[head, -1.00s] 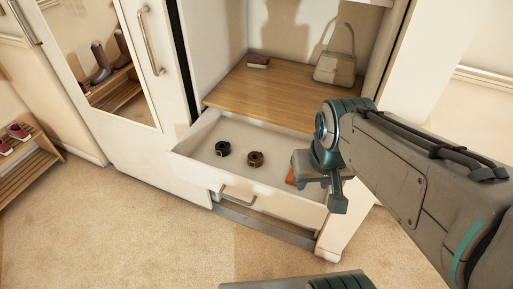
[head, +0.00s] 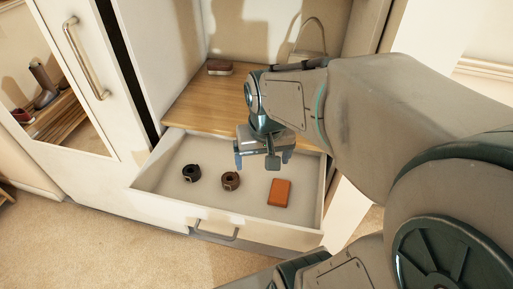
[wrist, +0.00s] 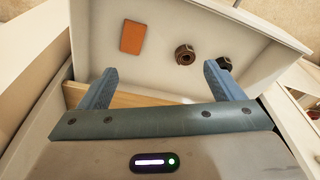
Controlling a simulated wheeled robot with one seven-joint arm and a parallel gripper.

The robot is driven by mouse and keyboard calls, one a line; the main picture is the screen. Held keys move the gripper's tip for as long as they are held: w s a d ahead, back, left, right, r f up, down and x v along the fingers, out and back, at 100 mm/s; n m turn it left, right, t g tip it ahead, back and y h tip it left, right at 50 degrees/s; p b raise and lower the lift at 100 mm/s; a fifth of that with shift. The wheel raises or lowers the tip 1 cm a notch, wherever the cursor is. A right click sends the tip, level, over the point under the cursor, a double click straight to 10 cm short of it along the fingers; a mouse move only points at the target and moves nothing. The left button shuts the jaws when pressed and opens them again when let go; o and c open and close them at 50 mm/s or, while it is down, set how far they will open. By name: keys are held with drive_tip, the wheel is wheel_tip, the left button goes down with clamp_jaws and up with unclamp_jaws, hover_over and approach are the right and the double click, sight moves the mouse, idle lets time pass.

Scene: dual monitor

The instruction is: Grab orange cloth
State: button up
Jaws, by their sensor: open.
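The orange cloth (head: 279,192) is a small folded rectangle lying flat at the right side of the open drawer (head: 155,178). It also shows in the wrist view (wrist: 131,37), beyond the left finger. My gripper (head: 258,164) is open and empty above the back part of the drawer, behind and to the left of the cloth in the head view. In the wrist view its two fingers (wrist: 160,85) are spread wide and apart from the cloth.
A black coiled belt (head: 191,173) and a brown coiled belt (head: 230,181) lie in the drawer left of the cloth. A wooden shelf (head: 195,108) above the drawer holds a brush-like item (head: 219,67) and a handbag (head: 305,63). A mirrored door (head: 65,90) stands at left.

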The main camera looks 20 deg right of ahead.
drive_tip(key=w+d+f+m+g+b, duration=0.1)
drive_tip(key=w+d+f+m+b, duration=0.15)
drive_tip(key=d+f+b, duration=0.4)
drive_tip(key=w+d+f+m+g+b, duration=0.15)
drive_tip(key=w+d+f, duration=0.25)
drive_tip(key=f, duration=0.5)
hover_over(280, 190)
drive_tip(key=s, duration=0.1)
drive_tip(key=shift+m+t, duration=0.25)
drive_tip(key=shift+m, duration=0.05)
wheel_tip(280, 190, down, 8)
drive_tip(key=shift+s+r+b, duration=0.1)
drive_tip(key=shift+s+b, duration=0.05)
drive_tip(key=shift+b, duration=0.25)
drive_tip(key=shift+w+a+f+b, duration=0.1)
drive_tip(key=shift+w+f+b, duration=0.1)
drive_tip(key=shift+f, duration=0.8)
drive_tip(key=shift+w+d+f+b, duration=0.1)
drive_tip(key=shift+w+f+b, duration=0.15)
drive_tip(key=shift+f, duration=0.75)
drive_tip(key=shift+w+a+f+b, duration=0.1)
drive_tip(key=shift+w+f+b, duration=0.1)
drive_tip(key=shift+f, duration=0.8)
drive_tip(key=c, duration=1.1)
